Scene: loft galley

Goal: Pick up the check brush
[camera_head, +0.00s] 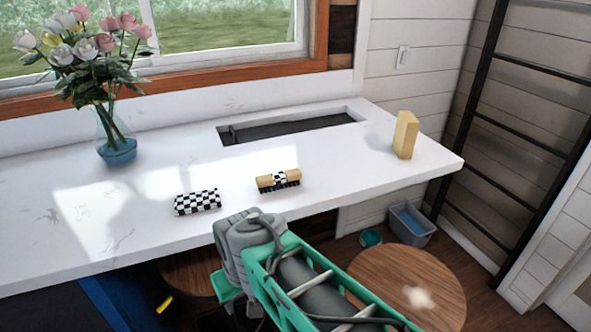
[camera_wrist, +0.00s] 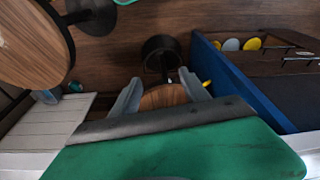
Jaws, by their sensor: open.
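The check brush (camera_head: 278,181) lies on the white counter in the head view. It has a tan wooden body, a black-and-white checked band in the middle and dark bristles below. My gripper (camera_wrist: 158,80) shows in the wrist view as two grey fingers spread apart with nothing between them. It points down toward the floor and a round wooden stool. In the head view my arm is in front of the counter, below the brush and apart from it; the fingers cannot be made out there. The brush is not in the wrist view.
A black-and-white checked block (camera_head: 197,202) lies left of the brush. A flower vase (camera_head: 116,140) stands at the left and a tan upright block (camera_head: 405,135) at the right. A sink opening (camera_head: 290,128) lies behind. A round wooden table (camera_head: 410,280) stands below the counter.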

